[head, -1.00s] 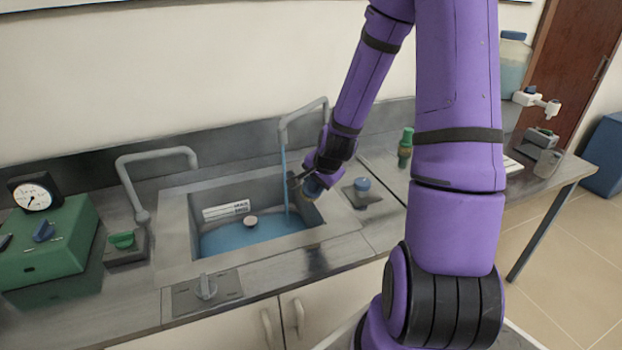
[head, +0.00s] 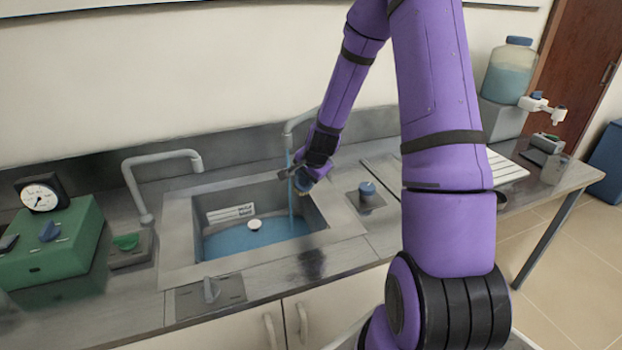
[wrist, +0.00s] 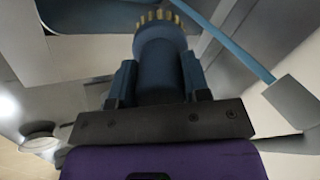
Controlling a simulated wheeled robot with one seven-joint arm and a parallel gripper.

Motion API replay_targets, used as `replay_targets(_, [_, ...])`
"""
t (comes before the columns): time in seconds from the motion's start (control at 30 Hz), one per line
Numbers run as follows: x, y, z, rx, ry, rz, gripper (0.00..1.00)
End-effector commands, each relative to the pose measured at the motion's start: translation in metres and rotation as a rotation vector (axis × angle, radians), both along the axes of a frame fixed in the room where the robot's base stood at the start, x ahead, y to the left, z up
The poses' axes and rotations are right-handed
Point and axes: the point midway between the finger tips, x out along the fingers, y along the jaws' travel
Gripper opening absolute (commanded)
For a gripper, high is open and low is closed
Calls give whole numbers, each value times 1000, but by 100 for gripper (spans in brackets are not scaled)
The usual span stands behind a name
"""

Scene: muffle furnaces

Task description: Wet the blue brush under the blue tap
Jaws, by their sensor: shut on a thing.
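The blue brush (wrist: 158,70) shows in the wrist view with its tan bristles (wrist: 160,16) pointing away from my gripper. My gripper (wrist: 159,85) is shut on its blue body. In the head view my gripper (head: 297,178) is over the right part of the sink, beside the running stream. The right tap's grey spout (head: 289,128), partly hidden by my arm, lets down a blue stream of water (head: 291,205). The blue knob (head: 367,189) is right of the sink. In the wrist view the stream (wrist: 235,44) passes right of the bristles, apart from them in the picture.
The sink (head: 180,240) holds blue water (head: 235,243) and a white round piece (head: 254,225). A second tap (head: 160,157) with a green knob (head: 126,242) stands left. A green gauge box (head: 50,250) is far left. A large bottle (head: 508,75) stands right.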

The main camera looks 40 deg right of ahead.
Motion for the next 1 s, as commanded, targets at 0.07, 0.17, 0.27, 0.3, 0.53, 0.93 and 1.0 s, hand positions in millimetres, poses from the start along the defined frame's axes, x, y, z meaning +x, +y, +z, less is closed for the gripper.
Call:
replay_targets(0.07, [7, 0, -2, 1, 0, 0, 24])
replay_targets(0.17, [16, -1, -3, 0, 0, 1, 24])
replay_targets(0.27, [24, -3, -5, 0, -1, 1, 24])
replay_targets(0.3, [27, -3, -6, 0, -1, 2, 24])
replay_targets(0.53, [44, -6, -9, 0, -1, 1, 24])
replay_targets(0.93, [54, -8, -11, 0, 0, 0, 24])
replay_targets(1.0, [54, -8, -11, 0, 0, 0, 24])
